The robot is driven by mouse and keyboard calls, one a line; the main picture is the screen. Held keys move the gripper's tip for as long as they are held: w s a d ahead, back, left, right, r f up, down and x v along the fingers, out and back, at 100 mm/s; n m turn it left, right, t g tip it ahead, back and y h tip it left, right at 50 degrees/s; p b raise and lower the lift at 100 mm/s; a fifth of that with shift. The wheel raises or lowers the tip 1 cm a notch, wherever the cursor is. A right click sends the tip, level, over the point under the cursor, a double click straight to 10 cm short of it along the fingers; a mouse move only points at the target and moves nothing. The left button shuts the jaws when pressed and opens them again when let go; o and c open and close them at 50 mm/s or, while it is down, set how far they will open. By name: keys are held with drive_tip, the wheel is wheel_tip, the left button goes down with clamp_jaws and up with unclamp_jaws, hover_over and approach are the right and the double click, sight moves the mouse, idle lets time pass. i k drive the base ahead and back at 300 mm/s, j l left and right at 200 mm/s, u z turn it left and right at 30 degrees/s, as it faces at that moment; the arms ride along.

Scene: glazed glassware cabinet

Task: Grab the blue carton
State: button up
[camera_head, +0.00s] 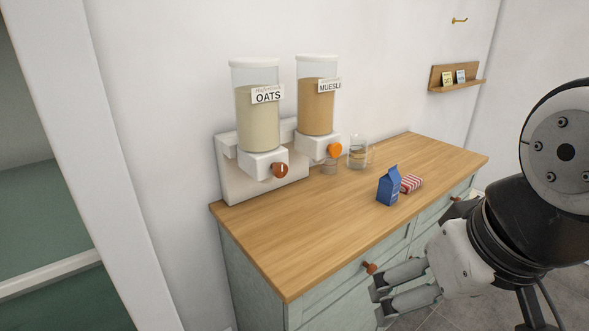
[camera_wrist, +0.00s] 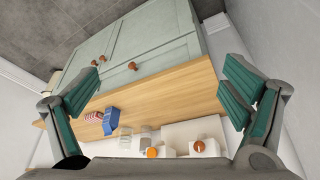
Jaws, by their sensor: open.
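The blue carton (camera_head: 388,187) stands upright on the wooden counter, right of the dispensers, with a gabled top. It also shows in the wrist view (camera_wrist: 111,121), left of centre. A red-and-white striped packet (camera_head: 410,184) lies close beside it on the right. My gripper (camera_head: 378,301) is in front of the counter, lower right in the head view, apart from the carton. In the wrist view its two green-padded fingers (camera_wrist: 162,95) are spread wide with nothing held between them.
The wooden counter (camera_head: 290,255) is bare at its left front. An oats dispenser (camera_head: 258,110) and a muesli dispenser (camera_head: 316,105) stand at the back. Drawer knobs (camera_head: 369,267) stick out in front.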

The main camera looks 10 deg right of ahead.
sight(389, 185)
drive_tip(key=z, duration=0.45)
drive_tip(key=i+l+u, duration=0.15)
drive_tip(key=i+l, duration=0.15)
drive_tip(key=i, duration=0.25)
drive_tip(key=i+l+u, duration=0.15)
drive_tip(key=i+l, duration=0.25)
drive_tip(key=i, duration=0.2)
